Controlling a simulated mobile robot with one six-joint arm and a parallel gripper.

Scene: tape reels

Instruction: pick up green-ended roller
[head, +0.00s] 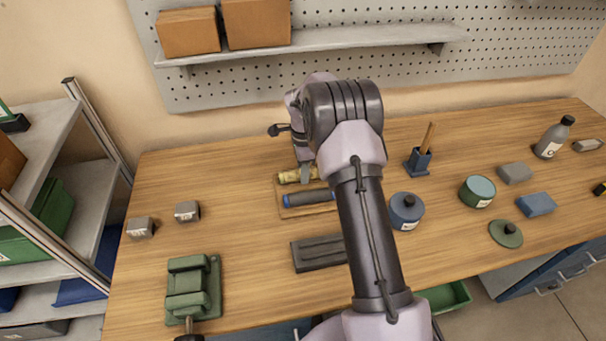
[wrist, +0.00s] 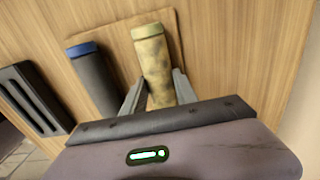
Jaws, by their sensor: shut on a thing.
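A mottled tan roller with a pale olive-green end (wrist: 151,58) lies between my gripper's two fingers in the wrist view. My gripper (wrist: 160,78) is shut on it, one finger on each side. In the head view the roller (head: 289,178) shows only in part beside my gripper (head: 305,173); my arm hides the rest. It appears to lie on or just over a thin wooden board (head: 298,212); any gap is hard to tell. A dark roller with a blue end (head: 311,198) lies beside it on the board, apart from the fingers.
A dark grooved block (head: 318,253) lies in front of the board. A green clamp-like fixture (head: 193,287) and small grey blocks (head: 187,211) stand at left. A blue lidded pot (head: 406,211) and a blue holder (head: 419,160) stand right of my arm. A pegboard shelf (head: 340,40) hangs behind.

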